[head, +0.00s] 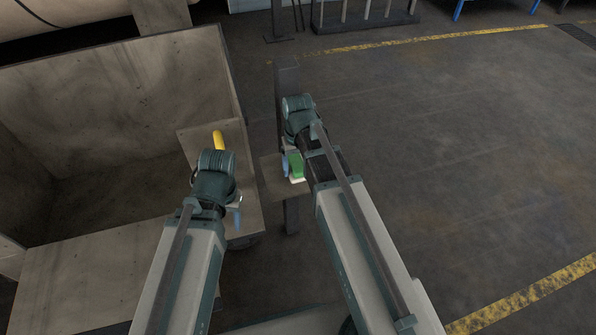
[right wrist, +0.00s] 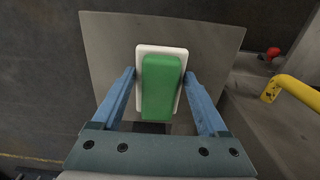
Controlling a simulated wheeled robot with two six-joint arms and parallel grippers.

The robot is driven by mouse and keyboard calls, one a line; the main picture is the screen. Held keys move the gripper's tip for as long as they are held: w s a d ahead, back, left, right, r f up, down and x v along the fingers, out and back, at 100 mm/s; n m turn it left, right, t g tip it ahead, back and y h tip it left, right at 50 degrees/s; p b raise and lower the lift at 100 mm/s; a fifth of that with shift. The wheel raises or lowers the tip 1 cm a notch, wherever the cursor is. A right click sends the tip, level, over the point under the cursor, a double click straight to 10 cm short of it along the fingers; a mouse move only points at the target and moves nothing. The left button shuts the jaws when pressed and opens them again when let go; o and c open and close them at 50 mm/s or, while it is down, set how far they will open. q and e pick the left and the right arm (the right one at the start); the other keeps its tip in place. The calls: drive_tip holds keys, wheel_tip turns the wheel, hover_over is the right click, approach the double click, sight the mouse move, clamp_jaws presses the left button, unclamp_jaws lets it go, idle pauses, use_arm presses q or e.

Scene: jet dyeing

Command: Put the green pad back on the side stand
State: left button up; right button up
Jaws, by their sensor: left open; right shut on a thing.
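The green pad (head: 296,166) has a white backing and is at my right gripper (head: 290,167), over the side stand's small square plate (head: 270,178). In the right wrist view, the green pad (right wrist: 160,88) is between the two blue fingers of my right gripper (right wrist: 159,75), which is shut on the white backing's edges. The stand's plate (right wrist: 215,42) fills the view behind it; I cannot tell whether the pad touches it. My left gripper (head: 237,212) is open, low beside the bin's corner, mostly hidden by its own wrist.
The right wrist view also shows the yellow handle (right wrist: 295,90) and a red knob (right wrist: 272,53). The floor at the right is clear.

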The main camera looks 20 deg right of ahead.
sight(298, 166)
use_arm(q)
drive_tip(key=shift+f, duration=0.15)
use_arm(e)
drive_tip(key=shift+f, duration=0.1)
use_arm(q)
drive_tip(key=shift+f, duration=0.1)
use_arm(e)
drive_tip(key=shift+f, duration=0.1)
drive_tip(key=shift+f, duration=0.15)
drive_tip(key=o, duration=1.1)
drive_tip(key=shift+r, duration=0.25)
wheel_tip(298, 166, up, 12)
drive_tip(key=p, duration=1.3)
use_arm(q)
wheel_tip(298, 166, up, 12)
drive_tip(key=shift+b, duration=0.35)
use_arm(e)
drive_tip(key=s+a+n, duration=0.1)
drive_tip(key=s+a, duration=0.2)
drive_tip(key=s, duration=0.1)
drive_tip(key=s+a+n, duration=0.1)
drive_tip(key=s+a, duration=0.3)
drive_tip(key=s+a+n+h, duration=0.1)
drive_tip(key=s+a, duration=0.2)
drive_tip(key=s, duration=0.2)
drive_tip(key=shift+a, duration=0.3)
